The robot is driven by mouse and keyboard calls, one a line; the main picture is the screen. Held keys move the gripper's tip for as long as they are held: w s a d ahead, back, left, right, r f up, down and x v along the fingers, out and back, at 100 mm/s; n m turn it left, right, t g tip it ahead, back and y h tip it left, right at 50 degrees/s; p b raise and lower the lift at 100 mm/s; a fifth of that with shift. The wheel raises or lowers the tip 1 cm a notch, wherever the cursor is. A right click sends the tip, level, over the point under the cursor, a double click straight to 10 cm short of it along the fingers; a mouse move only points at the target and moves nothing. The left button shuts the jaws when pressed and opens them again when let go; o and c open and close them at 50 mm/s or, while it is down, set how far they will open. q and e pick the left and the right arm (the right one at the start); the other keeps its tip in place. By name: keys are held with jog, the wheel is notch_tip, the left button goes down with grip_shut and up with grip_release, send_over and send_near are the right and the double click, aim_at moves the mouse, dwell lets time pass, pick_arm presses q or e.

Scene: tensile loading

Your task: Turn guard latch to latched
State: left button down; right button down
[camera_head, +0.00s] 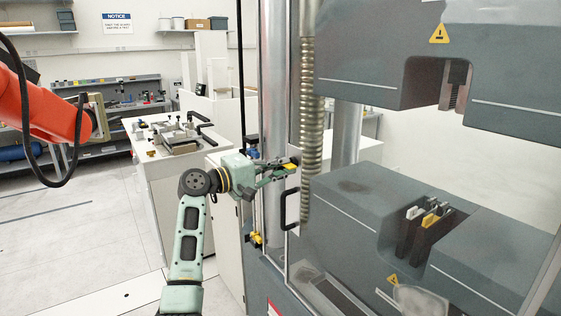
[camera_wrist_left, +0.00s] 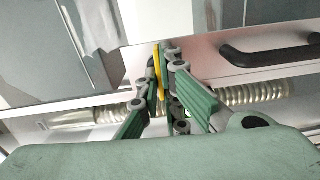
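The guard latch (camera_head: 290,166) shows as a small yellow piece at the edge of the testing machine's clear guard door. In the left wrist view the latch (camera_wrist_left: 158,68) is a thin yellow strip, seen nearly edge-on. My left gripper (camera_head: 284,170) reaches it from the left, and in the wrist view its two fingers (camera_wrist_left: 162,72) close in on either side of the strip. The fingers partly hide the latch, so its exact turn is hard to read. My right gripper is in neither view.
A black door handle (camera_head: 290,209) stands just below and right of the gripper; it also shows in the wrist view (camera_wrist_left: 265,55). The ribbed metal column cover (camera_head: 311,110) rises behind. A white bench (camera_head: 160,182) with fixtures stands left. An orange arm (camera_head: 40,108) enters upper left.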

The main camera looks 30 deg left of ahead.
pick_arm(q)
jog(key=shift+a+n, duration=0.1)
jog(key=shift+n, duration=0.4)
jog(key=c, duration=2)
grip_release()
jog(key=v, duration=1.2)
